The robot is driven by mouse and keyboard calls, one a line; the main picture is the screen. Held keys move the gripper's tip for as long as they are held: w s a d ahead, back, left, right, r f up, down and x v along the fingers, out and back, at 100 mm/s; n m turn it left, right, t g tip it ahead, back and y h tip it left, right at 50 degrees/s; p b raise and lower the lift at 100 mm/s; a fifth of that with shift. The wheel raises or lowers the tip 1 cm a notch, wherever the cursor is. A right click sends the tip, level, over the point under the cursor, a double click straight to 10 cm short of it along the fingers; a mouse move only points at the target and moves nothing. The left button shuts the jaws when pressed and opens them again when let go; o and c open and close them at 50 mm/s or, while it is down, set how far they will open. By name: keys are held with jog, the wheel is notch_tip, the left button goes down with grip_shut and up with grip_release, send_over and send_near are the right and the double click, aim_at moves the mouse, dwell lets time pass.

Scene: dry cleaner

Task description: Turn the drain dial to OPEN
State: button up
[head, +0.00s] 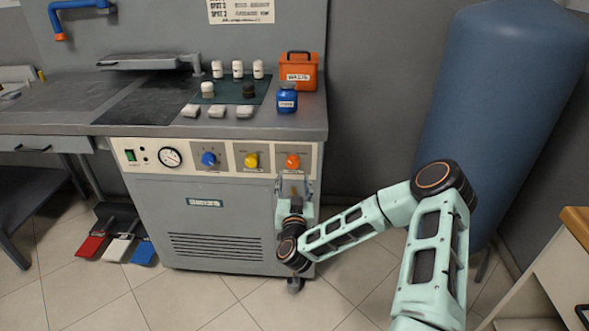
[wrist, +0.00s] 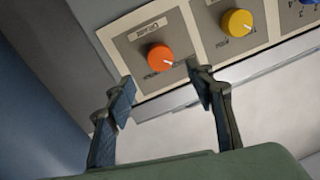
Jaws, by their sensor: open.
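Three dials sit on the cream control panel of the grey cabinet: an orange dial (head: 293,161), a yellow dial (head: 251,160) and a blue dial (head: 209,159). The orange dial (wrist: 160,57) appears upside down in the wrist view, with a white pointer mark towards its lower right. Its plate lettering is small and blurred; it may read as the drain dial. My gripper (head: 293,187) is just below the orange dial in the head view. In the wrist view my gripper (wrist: 163,80) is open and empty, its fingertips apart, with the orange dial between and beyond them, not touched.
The yellow dial (wrist: 237,22) is close to one finger's side in the wrist view. A pressure gauge (head: 170,157) sits further left. The worktop (head: 300,118) overhangs the panel, with bottles and an orange box (head: 299,70) on it. A blue tank (head: 500,110) stands right.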

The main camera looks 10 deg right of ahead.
aim_at(293, 165)
jog(key=x, duration=0.7)
jog(key=shift+w+b, duration=0.35)
jog(key=c, duration=1.2)
jog(key=shift+o, duration=0.2)
